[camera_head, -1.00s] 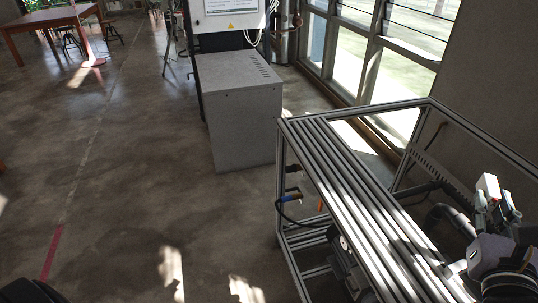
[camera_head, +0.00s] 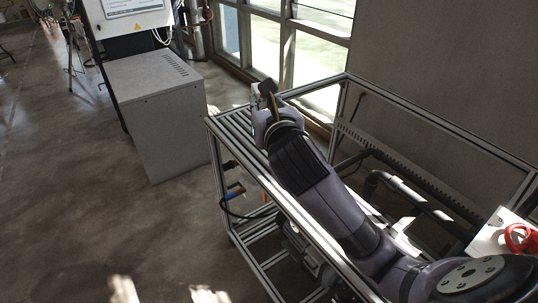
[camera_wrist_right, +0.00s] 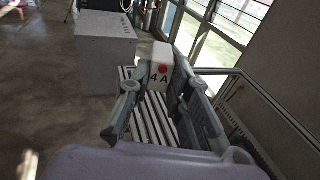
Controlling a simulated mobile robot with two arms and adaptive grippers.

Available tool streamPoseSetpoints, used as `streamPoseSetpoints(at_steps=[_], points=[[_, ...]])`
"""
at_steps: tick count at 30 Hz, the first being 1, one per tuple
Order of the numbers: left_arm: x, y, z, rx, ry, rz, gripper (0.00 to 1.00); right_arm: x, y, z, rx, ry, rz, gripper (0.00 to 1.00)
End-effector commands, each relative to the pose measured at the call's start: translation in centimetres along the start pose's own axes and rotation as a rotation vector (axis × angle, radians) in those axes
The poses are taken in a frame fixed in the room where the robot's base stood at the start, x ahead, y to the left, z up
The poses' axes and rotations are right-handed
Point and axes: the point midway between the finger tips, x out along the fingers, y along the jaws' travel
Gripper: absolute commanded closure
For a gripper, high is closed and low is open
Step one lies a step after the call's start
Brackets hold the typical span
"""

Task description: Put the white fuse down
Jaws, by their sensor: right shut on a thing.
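The white fuse (camera_wrist_right: 160,67) shows in the right wrist view, a white block with a red dot and "4 A" on its face. My right gripper (camera_wrist_right: 166,85) is shut on it, with one finger on each side. In the head view my right gripper (camera_head: 264,92) is over the far end of the slatted metal bench top (camera_head: 232,127), and the arm hides most of the fuse there. The slats (camera_wrist_right: 152,118) lie below the fuse in the wrist view. I cannot tell whether the fuse touches them. My left gripper is out of view.
A grey cabinet (camera_head: 158,115) stands beyond the bench, with floor between. The bench's aluminium frame (camera_head: 440,128) has a raised rail along the wall side. A red handwheel (camera_head: 521,238) is at the right. Open floor (camera_head: 80,200) lies to the left.

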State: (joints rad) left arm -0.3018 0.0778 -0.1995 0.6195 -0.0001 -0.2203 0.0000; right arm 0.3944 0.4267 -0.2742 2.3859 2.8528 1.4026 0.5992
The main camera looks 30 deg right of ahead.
Motion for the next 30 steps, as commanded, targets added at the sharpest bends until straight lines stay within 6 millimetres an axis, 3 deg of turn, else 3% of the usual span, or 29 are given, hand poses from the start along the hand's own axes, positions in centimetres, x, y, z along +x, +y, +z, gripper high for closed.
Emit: streamPoseSetpoints(at_steps=[4,9,14,20,23,30], points=[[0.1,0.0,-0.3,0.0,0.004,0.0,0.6,1.3,-2.9,1.9,0.019,0.034,-0.104,1.0],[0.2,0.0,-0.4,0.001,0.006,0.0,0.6,2.1,-5.1,2.9,0.034,0.074,-0.183,1.0],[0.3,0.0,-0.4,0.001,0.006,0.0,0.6,3.1,-8.9,4.8,0.051,0.125,-0.315,1.0],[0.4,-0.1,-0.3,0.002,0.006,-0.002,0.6,3.8,-14.3,6.6,0.114,0.218,-0.51,1.0],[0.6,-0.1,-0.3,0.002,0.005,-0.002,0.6,3.9,-17.9,7.3,0.17,0.286,-0.65,1.0],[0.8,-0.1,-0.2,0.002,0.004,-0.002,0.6,3.3,-25.5,7.1,0.355,0.453,-0.986,1.0]])
